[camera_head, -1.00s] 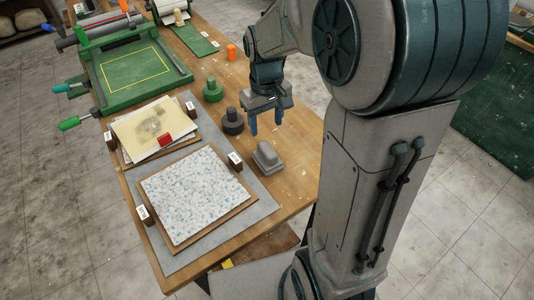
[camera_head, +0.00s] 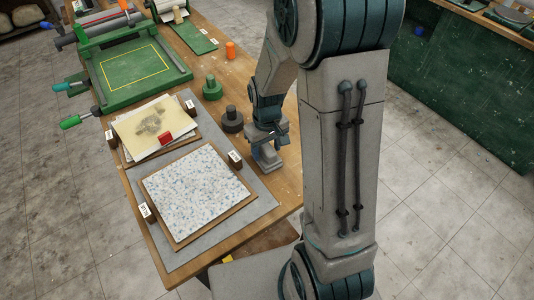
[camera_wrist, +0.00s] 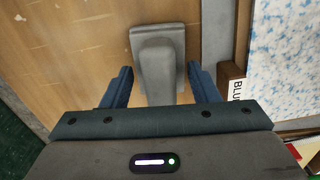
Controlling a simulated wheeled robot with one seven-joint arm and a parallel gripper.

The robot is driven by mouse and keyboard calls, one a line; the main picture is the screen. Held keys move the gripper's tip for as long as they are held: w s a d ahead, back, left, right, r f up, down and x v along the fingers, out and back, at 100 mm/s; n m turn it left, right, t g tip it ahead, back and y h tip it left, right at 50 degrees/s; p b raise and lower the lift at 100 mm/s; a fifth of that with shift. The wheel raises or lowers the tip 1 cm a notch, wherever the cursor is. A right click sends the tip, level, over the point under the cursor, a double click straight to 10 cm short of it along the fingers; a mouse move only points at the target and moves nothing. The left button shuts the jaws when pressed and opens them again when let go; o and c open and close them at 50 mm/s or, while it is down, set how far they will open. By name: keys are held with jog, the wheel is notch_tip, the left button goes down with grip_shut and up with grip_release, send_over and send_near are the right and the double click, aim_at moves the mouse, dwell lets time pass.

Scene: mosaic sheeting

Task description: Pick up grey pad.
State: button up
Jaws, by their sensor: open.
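The grey pad (camera_wrist: 158,62) is a blocky piece with a raised grip on a flat base. It lies on the wooden table beside the grey mat. In the wrist view my gripper (camera_wrist: 160,80) is open, with one blue finger on each side of the pad and visible gaps to it. In the head view the pad (camera_head: 267,159) shows only in part under my gripper (camera_head: 266,150), which hides the rest. I cannot tell the exact height of the fingertips over the table.
A speckled mosaic sheet (camera_head: 198,192) lies on a board on the grey mat (camera_head: 262,205), with small labelled blocks around it. A dark knobbed weight (camera_head: 232,121) and a green one (camera_head: 212,90) stand behind my gripper. The green frame (camera_head: 137,77) is farther back.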

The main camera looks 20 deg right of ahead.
aim_at(266, 148)
grip_shut()
jog(key=shift+r, duration=0.1)
jog(key=shift+r, duration=0.4)
jog(key=r, duration=0.1)
jog(key=r+b, duration=0.1)
jog(key=r, duration=0.1)
jog(key=shift+s+a+r, duration=0.15)
jog(key=shift+s+r, duration=0.05)
jog(key=s+a+r+b, duration=0.1)
jog(key=s+a+r, duration=0.4)
jog(key=s, duration=0.4)
jog(key=shift+s+a+r+b, duration=0.2)
jog(key=shift+s+r+b, duration=0.2)
jog(key=shift+r, duration=0.4)
